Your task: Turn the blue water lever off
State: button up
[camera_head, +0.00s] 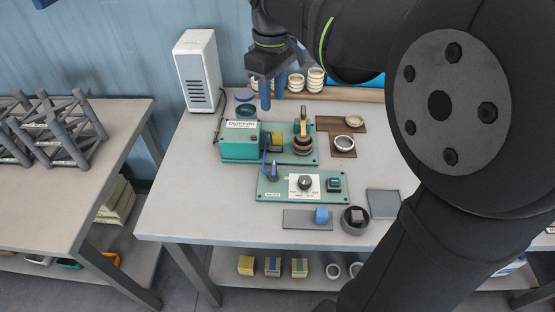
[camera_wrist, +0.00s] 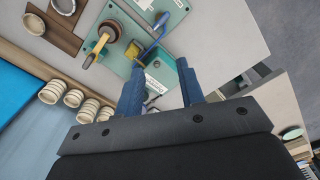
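The blue water lever (camera_head: 274,172) stands at the left end of the green control panel (camera_head: 325,196) in the head view. A thin blue line runs up from beside it toward the green machine (camera_head: 240,142). In the wrist view the blue lever (camera_wrist: 161,20) shows near the top, with the blue line slanting down-left from it. My gripper (camera_head: 272,103) hangs above and behind the green machine, apart from the lever. In the wrist view its two blue fingers (camera_wrist: 160,75) are spread with nothing held between them; the labelled machine shows beyond the gap.
The panel also holds a black knob (camera_head: 305,183) and a dark switch (camera_head: 333,184). A yellow-handled press (camera_head: 303,130) stands behind it. A white tower (camera_head: 198,70) is at the back left. Stacked bowls (camera_head: 316,80) line the back. The table's left front is clear.

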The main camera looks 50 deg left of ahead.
aim_at(274, 167)
notch_tip(274, 167, down, 22)
jog(key=m, duration=1.1)
jog(key=shift+s+d+f+m, duration=0.1)
jog(key=shift+d+f+m, duration=0.05)
jog(key=shift+m, duration=0.25)
grip_shut()
